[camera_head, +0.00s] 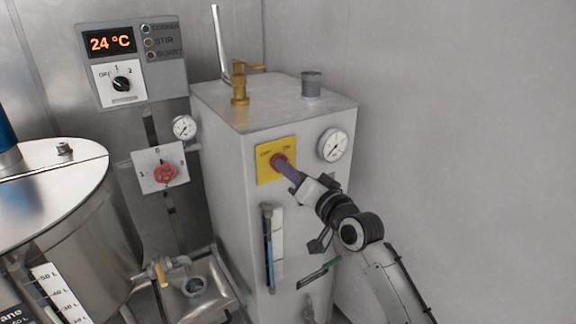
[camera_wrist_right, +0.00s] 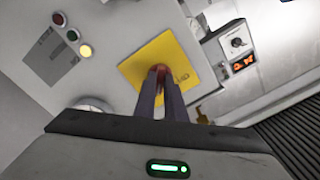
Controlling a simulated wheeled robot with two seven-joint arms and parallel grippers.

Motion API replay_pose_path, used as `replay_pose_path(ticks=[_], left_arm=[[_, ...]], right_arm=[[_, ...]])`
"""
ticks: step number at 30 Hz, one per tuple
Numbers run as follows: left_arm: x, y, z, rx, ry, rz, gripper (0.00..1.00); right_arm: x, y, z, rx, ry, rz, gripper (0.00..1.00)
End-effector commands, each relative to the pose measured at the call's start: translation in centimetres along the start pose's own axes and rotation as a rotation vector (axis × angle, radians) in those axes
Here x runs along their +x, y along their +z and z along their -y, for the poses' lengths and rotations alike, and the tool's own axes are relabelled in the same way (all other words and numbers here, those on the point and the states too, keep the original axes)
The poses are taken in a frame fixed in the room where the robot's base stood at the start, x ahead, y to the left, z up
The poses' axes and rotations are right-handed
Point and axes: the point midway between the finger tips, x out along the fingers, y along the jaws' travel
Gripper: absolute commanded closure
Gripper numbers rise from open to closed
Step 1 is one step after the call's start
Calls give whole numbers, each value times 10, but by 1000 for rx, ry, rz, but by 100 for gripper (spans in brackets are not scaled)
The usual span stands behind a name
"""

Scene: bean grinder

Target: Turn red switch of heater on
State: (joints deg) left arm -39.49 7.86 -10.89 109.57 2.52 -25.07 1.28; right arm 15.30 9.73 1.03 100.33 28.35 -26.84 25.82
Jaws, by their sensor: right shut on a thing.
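The heater (camera_head: 225,125) is a tall grey box against the wall. A yellow plate (camera_head: 264,150) on its front carries a red switch (camera_head: 278,159), with OFF and ON lettering on the plate. My right gripper (camera_head: 284,165) reaches in from the lower right and is shut on the red switch. In the right wrist view, the two purple-grey fingers (camera_wrist_right: 160,90) meet the switch in front of the yellow plate (camera_wrist_right: 165,62) and hide most of it. The switch's exact angle cannot be told. My left gripper is not in view.
A round gauge (camera_head: 333,145) sits right of the plate. A brass valve (camera_head: 240,88) and a grey cap (camera_head: 311,84) are on top. A panel with a red knob (camera_head: 164,173), a display box (camera_head: 110,43) and a steel vat (camera_head: 85,250) stand left. Bare wall lies right.

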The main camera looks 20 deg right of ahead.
Motion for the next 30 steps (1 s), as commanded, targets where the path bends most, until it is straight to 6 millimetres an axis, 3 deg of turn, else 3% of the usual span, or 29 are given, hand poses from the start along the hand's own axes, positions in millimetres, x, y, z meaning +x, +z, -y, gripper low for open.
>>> replay_pose_path(ticks=[20, 21, 24, 30], left_arm=[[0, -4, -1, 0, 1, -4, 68], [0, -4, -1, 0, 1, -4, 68], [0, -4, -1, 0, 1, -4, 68], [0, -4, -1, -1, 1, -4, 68]], right_arm=[[0, 0, 0, 68, 0, 0, 100], [0, 0, 0, 68, 0, 0, 88], [0, 0, 0, 67, 0, 0, 71], [0, 0, 0, 65, 0, 0, 71]])
